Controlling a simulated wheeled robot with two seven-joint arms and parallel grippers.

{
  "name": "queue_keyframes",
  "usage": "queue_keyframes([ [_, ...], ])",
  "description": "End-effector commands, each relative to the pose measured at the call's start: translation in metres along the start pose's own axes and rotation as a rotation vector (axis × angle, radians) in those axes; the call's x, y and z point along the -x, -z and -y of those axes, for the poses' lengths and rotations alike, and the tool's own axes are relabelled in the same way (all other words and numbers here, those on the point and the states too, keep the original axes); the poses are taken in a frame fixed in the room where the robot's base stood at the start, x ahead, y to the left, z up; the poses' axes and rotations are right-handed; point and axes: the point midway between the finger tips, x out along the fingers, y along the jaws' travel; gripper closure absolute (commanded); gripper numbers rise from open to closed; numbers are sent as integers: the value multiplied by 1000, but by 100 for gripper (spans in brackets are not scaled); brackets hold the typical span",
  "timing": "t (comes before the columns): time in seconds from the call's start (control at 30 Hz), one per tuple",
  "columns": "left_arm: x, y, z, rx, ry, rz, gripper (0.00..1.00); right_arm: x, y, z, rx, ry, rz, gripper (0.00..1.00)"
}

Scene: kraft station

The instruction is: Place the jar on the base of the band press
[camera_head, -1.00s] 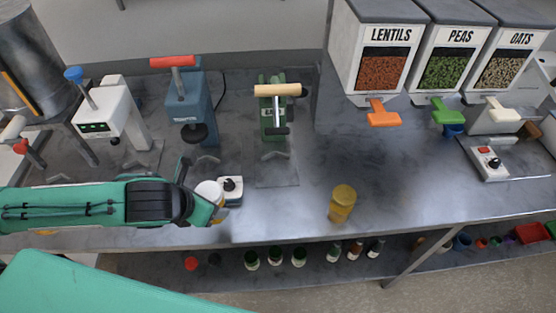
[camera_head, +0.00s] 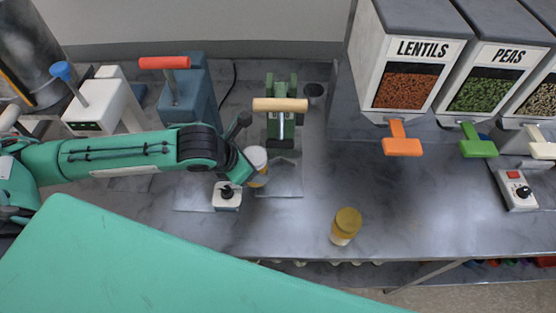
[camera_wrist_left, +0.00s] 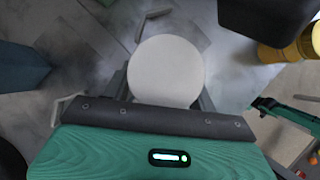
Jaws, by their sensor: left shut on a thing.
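A jar with a white lid (camera_head: 256,157) and an amber body is held by my left gripper (camera_head: 250,166). The lid fills the middle of the left wrist view (camera_wrist_left: 165,70), and the gripper is shut around the jar's body. The jar appears upright, at the left edge of the base plate (camera_head: 282,185) of the green press (camera_head: 281,125) with a wooden handle. I cannot tell whether it touches the plate. Which press is the band press is not marked; the green one is nearest the jar. My right gripper is not in view.
A white control box (camera_head: 227,196) with a black knob sits just below the gripper. A blue press (camera_head: 188,92) and a white press (camera_head: 100,105) stand left. Bench between yellow-lidded jar and dispensers is clear.

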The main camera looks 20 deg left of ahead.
Motion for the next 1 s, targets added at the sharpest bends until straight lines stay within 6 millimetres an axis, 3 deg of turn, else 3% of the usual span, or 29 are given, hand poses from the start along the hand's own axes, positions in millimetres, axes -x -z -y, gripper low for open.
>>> queue_keyframes([
  [0.3,-39,-24,0,1,0,1,77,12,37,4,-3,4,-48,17],
  [0.47,-48,-29,0,1,0,2,77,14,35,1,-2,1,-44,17],
  [0.73,-76,-40,1,0,0,1,77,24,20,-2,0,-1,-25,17],
  [0.97,-80,-39,0,-1,-1,1,77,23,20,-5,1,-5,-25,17],
  [1.0,-81,-38,0,-1,-1,-1,40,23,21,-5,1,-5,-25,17],
])
